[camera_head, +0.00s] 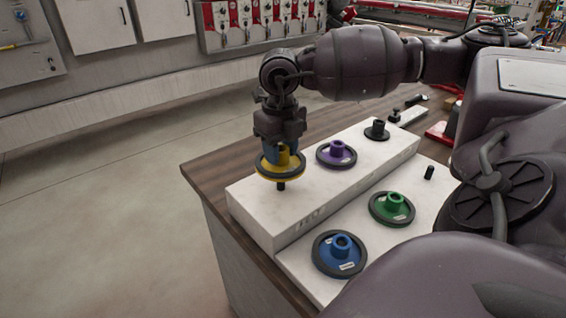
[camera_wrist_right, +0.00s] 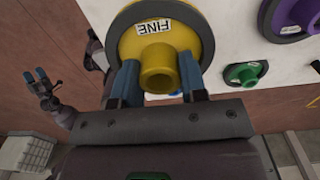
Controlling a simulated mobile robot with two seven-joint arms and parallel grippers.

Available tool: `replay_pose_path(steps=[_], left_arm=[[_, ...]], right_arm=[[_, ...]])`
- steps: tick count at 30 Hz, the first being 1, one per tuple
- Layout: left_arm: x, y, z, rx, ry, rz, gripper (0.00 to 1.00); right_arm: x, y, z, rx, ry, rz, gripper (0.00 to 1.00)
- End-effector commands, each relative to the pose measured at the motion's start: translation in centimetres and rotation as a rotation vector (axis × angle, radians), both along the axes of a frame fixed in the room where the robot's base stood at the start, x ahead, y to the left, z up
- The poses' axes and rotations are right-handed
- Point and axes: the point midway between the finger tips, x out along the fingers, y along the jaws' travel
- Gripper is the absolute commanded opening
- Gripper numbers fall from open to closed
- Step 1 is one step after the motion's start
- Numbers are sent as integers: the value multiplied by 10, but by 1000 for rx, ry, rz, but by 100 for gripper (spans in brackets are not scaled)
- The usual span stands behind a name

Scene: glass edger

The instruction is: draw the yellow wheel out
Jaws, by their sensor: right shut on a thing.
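The yellow wheel (camera_head: 267,170) has a dark rim, a raised hub and, in the right wrist view, a label reading FINE. My right gripper (camera_head: 281,148) is shut on the hub from above, with a blue finger on each side of the hub in the right wrist view (camera_wrist_right: 158,80). The wheel is held above the raised step of the white stand (camera_head: 300,205). A short black peg (camera_head: 281,187) shows just below it; the wheel hides the peg's top. My left gripper (camera_wrist_right: 38,78) shows small in the right wrist view, its blue fingertips apart and empty.
A purple wheel (camera_head: 336,154) and a black wheel (camera_head: 377,130) sit on the same raised step. A green wheel (camera_head: 391,208) and a blue wheel (camera_head: 340,254) sit on the lower step, near a bare black peg (camera_head: 429,173). Open floor lies to the left.

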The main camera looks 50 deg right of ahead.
Motion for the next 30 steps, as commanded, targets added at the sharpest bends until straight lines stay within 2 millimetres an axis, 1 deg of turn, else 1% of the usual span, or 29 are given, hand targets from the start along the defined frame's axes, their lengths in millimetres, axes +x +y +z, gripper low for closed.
replay_pose_path(steps=[1,3,13,17,30], left_arm=[[1,0,3,0,-3,0,73],[1,0,4,-1,-5,0,73],[1,0,4,-1,-5,0,73],[2,0,7,-1,-7,1,73],[7,0,28,-2,-29,1,73]], right_arm=[[0,0,4,1,-3,0,2],[0,0,6,1,-2,0,2],[0,0,7,0,-1,0,2],[0,0,10,1,-2,0,2],[0,0,44,1,-4,1,2]])
